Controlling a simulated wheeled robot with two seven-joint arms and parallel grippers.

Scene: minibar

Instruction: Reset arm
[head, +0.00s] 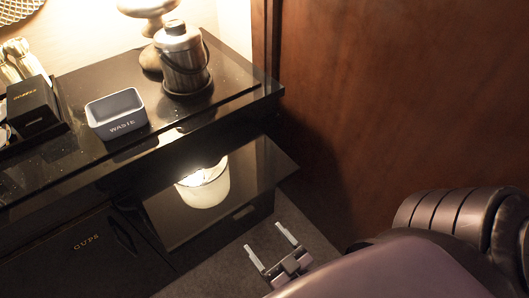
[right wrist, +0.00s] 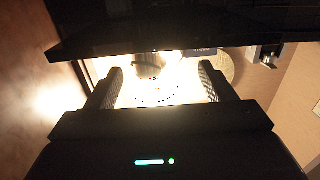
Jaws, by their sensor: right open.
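My right gripper (head: 262,236) is open and empty low in the head view, over the dark floor. It is just in front of the glossy black panel (head: 170,225) that juts out below the counter. In the right wrist view its two fingers (right wrist: 161,72) are spread apart with nothing between them, and a dark panel edge (right wrist: 180,38) crosses the picture beyond them. My left gripper does not show.
The black counter (head: 60,165) carries a grey waste bin (head: 117,112), a metal ice bucket (head: 182,58), a lamp (head: 150,10) and a black box (head: 32,105). A bright round shape shows in the jutting panel. A brown wood wall (head: 400,100) stands at the right.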

